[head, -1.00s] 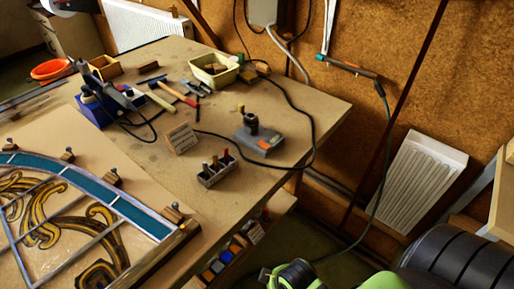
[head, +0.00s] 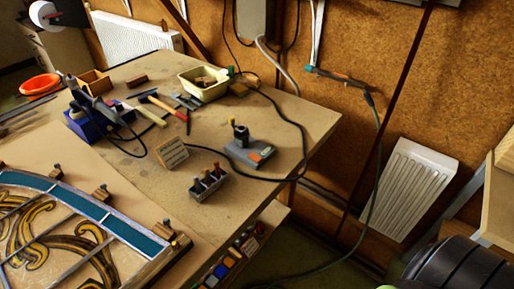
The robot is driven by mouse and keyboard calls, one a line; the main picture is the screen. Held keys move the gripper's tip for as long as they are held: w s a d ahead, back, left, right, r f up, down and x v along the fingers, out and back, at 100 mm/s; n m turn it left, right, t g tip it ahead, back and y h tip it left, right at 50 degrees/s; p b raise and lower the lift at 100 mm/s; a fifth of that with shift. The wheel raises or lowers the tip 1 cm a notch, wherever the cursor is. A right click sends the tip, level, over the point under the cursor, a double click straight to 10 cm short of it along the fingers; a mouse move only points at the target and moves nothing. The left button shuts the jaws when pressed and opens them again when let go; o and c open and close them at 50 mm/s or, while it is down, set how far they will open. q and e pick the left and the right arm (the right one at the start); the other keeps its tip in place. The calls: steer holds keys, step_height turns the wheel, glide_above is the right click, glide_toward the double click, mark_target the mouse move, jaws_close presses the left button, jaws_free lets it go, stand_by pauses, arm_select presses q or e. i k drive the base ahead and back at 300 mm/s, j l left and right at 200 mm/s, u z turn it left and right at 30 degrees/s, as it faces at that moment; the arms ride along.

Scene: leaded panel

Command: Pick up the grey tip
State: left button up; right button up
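A small grey metal holder (head: 208,187) stands on the workbench, right of the middle of the table. Several short upright pieces stand in it, one with a red top (head: 217,168) and others dark or brownish. I cannot tell for sure which of them is the grey tip; they are too small. Neither gripper shows in the head view. Only a dark ribbed part and a bit of green of my own arm show at the bottom right.
The leaded panel (head: 75,235) fills the lower left. Coloured blocks (head: 221,271) sit on a lower shelf.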

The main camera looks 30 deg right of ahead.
mark_target(196, 181)
steer(key=i+l+z, duration=0.2)
steer(key=z, duration=0.2)
steer(key=i+l+z, duration=0.1)
steer(key=z, duration=0.3)
steer(key=i, duration=0.1)
